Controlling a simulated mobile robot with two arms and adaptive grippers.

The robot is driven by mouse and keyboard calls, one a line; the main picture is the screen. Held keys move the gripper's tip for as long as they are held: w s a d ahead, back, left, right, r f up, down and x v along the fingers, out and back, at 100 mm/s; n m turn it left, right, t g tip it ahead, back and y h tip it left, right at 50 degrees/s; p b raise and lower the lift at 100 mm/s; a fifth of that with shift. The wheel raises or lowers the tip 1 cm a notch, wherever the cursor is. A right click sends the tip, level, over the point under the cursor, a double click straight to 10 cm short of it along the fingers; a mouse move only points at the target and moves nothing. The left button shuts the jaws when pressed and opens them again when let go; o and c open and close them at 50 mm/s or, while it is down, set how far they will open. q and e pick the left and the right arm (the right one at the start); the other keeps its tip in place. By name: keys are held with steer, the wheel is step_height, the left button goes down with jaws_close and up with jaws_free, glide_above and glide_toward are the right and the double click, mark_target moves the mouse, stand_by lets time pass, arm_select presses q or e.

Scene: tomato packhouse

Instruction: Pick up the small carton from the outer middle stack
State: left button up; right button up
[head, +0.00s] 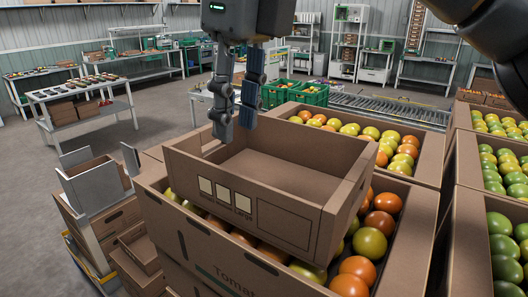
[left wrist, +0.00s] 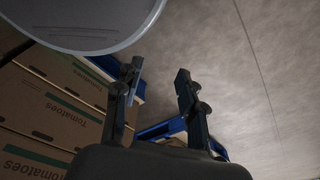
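A small open brown carton (head: 285,215), with pale squares and printing on its front side, sits on top of a tomato-filled carton (head: 215,260). It looks empty inside. My right gripper (head: 236,128) comes down from above at its back left wall. The two fingers are apart with a gap between them, and their tips overlap the carton's edge in the picture. Whether they touch the wall I cannot tell. My left gripper (left wrist: 157,75) is open and empty in the left wrist view, with bare floor behind it. It is not in the head view.
Tomato-filled cartons (head: 425,178) stand behind and to the right. An open carton with raised flaps (head: 98,190) tops a stack at the left. Stacked "Tomatoes" cartons (left wrist: 50,110) are left of the left gripper. Green crates (head: 295,92) and a roller conveyor (head: 385,108) lie farther back.

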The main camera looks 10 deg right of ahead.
mark_target(233, 176)
arm_select(q)
steer(key=s+r+p, duration=0.1)
steer(key=s, duration=0.7)
arm_select(e)
steer(key=f, duration=0.5)
steer(key=a+f, duration=0.1)
steer(key=f, duration=0.1)
steer(key=shift+s+f, duration=0.25)
steer(key=shift+s, duration=0.15)
steer(key=shift+w+f+p, duration=0.15)
steer(key=shift+f+p, duration=0.4)
steer(key=shift+p, duration=0.25)
steer(key=shift+a+f+p, duration=0.2)
steer(key=shift+f+p, duration=0.6)
steer(key=shift+f, duration=0.35)
steer(key=shift+a+f, duration=0.1)
steer(key=shift+f, duration=0.7)
steer(key=shift+w+f, duration=0.15)
jaws_close()
arm_select(q)
steer(key=shift+w+r, duration=0.85)
steer(key=shift+w, duration=0.25)
steer(key=shift+w+r, duration=0.8)
steer(key=shift+w, duration=0.25)
